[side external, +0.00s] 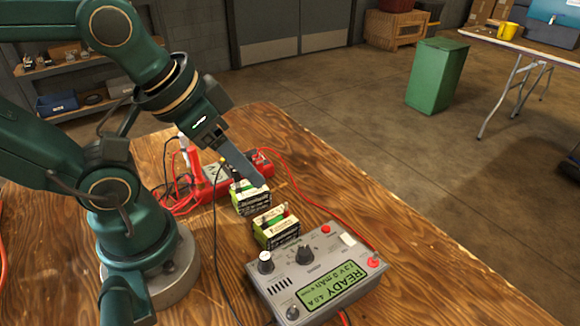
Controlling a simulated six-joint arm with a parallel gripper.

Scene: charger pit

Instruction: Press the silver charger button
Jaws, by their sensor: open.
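The grey charger (375,280) sits on the wooden table at the lower right, with a lit green screen (325,290) showing "READY". A small round silver button (292,313) is at its lower left corner. A knob with a silver-white top (265,256) is at its upper left, and a black dial (305,255) is near its back. I cannot tell for certain which silver part is the task's button. My gripper (252,180) is open, up and to the left of the charger, close over a green-and-white battery (252,200). Contact with the battery is unclear.
A second green-and-white battery (277,231) stands between my gripper and the charger. A red device (222,176) with red and black cables lies behind my gripper. A red cable (315,203) runs right to the charger. The table's right side is clear.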

